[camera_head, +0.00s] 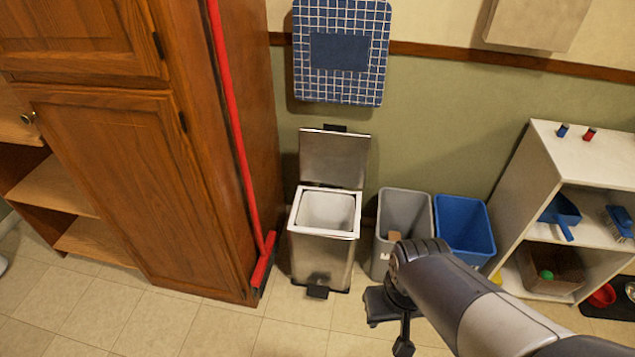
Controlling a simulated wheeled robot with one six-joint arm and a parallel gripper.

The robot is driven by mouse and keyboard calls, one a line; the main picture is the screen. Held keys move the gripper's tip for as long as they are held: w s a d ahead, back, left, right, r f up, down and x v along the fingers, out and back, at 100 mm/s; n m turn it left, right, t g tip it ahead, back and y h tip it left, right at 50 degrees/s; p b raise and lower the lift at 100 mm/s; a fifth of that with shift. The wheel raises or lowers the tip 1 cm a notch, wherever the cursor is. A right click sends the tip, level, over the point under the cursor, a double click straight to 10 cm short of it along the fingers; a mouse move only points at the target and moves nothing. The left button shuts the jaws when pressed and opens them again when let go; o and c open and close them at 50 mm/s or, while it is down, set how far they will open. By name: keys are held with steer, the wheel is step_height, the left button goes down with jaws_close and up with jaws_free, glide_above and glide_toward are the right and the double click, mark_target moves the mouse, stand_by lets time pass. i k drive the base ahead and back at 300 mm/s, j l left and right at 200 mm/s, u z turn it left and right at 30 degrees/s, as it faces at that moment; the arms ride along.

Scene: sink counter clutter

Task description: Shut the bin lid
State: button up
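A silver metal step bin (321,260) stands on the floor against the green wall. Its lid (335,160) is up, standing nearly upright behind the opening, and the white inner rim shows. A dark pedal (317,291) is at the bin's front foot. My gripper (395,330) is at the end of my arm, low over the floor, right of the bin and apart from it. The arm hides part of the gripper, and its fingers are too unclear to tell whether they are open or shut.
A grey bin (385,250) and a blue bin (470,232) stand right of the silver bin. A red broom (235,120) leans on the wooden cabinet (120,190) to the left. A white shelf (548,165) stands at the right. Floor in front of the silver bin is clear.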

mark_target(331, 153)
steer(key=i+l, duration=0.15)
steer(key=i, duration=0.45)
steer(key=i+l+z, duration=0.1)
steer(key=i, duration=0.5)
steer(key=l, duration=0.1)
